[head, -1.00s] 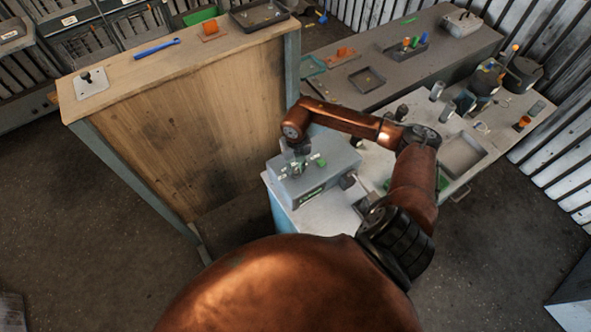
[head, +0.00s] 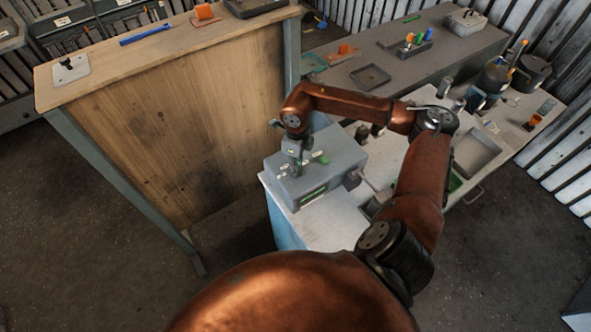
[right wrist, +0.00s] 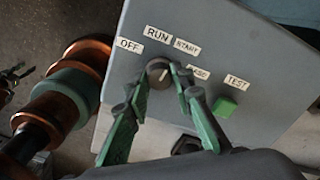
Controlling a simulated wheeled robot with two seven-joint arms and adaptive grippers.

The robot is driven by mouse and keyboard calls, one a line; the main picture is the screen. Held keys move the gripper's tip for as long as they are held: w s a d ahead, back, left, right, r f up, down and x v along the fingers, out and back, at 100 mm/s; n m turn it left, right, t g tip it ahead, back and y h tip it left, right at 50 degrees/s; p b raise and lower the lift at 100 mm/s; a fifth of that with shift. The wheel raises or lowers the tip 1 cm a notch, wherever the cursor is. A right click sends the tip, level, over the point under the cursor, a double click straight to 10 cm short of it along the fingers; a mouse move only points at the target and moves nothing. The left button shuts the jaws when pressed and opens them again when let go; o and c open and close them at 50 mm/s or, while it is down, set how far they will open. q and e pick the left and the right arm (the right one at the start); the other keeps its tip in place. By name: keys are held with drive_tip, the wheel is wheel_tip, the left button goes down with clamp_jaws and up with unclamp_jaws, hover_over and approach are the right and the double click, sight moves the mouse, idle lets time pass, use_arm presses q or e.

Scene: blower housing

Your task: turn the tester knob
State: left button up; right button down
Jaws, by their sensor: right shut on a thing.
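The tester is a grey box (head: 335,158) on the white-topped cabinet in the head view. Its sloped panel (right wrist: 215,60) fills much of the right wrist view. The dark round knob (right wrist: 158,70) has a pale mark and sits below the labels OFF, RUN and START. A fourth label is partly hidden by a finger. A green button (right wrist: 225,106) sits under the TEST label. My right gripper (right wrist: 160,80) is shut on the knob, with its green fingers on either side. In the head view my right gripper (head: 295,168) reaches down onto the box.
A wooden-topped bench (head: 105,75) with a blue wrench (head: 146,40) stands to the left. A grey tray (head: 478,153) and several small containers lie on the cabinet's right side. A grey bench (head: 335,80) stands behind.

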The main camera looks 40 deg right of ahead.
drive_tip(key=n+b, duration=0.3)
drive_tip(key=shift+w+f+n, duration=0.1)
drive_tip(key=shift+n, duration=0.2)
drive_tip(key=n+b, duration=0.2)
drive_tip(key=n, duration=0.1)
drive_tip(key=shift+n, duration=0.3)
drive_tip(key=n+b, duration=0.3)
drive_tip(key=n, duration=0.1)
drive_tip(key=shift+n+b, duration=0.7)
drive_tip(key=shift+n, duration=1.2)
drive_tip(key=shift+r, duration=0.2)
drive_tip(key=c, duration=1.7)
unclamp_jaws()
drive_tip(key=shift+o, duration=0.2)
